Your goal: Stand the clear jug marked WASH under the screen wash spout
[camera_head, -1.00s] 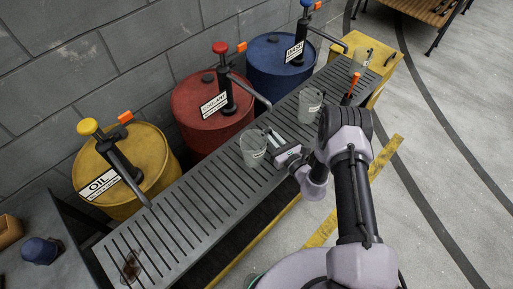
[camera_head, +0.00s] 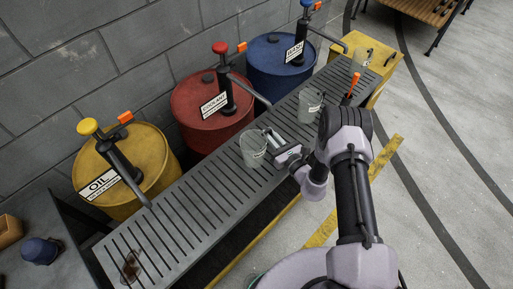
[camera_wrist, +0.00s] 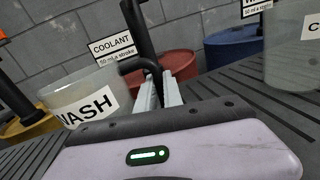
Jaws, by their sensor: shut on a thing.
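The clear jug marked WASH (camera_wrist: 85,98) stands upright on the slatted bench, in front of the red drum; in the head view the same jug (camera_head: 252,150) is left of my gripper (camera_head: 272,138). In the wrist view my gripper (camera_wrist: 159,90) is shut on the jug's dark handle (camera_wrist: 140,64), at the jug's right side. The screen wash pump (camera_head: 299,40) stands on the blue drum (camera_head: 272,68), and its spout (camera_head: 335,42) reaches right over the far part of the bench. My fingers partly hide the handle.
A second clear jug (camera_head: 310,106), its label starting with C in the wrist view, stands farther along the bench. The red drum's coolant spout (camera_head: 252,91) overhangs the bench. Its near-left part is mostly clear.

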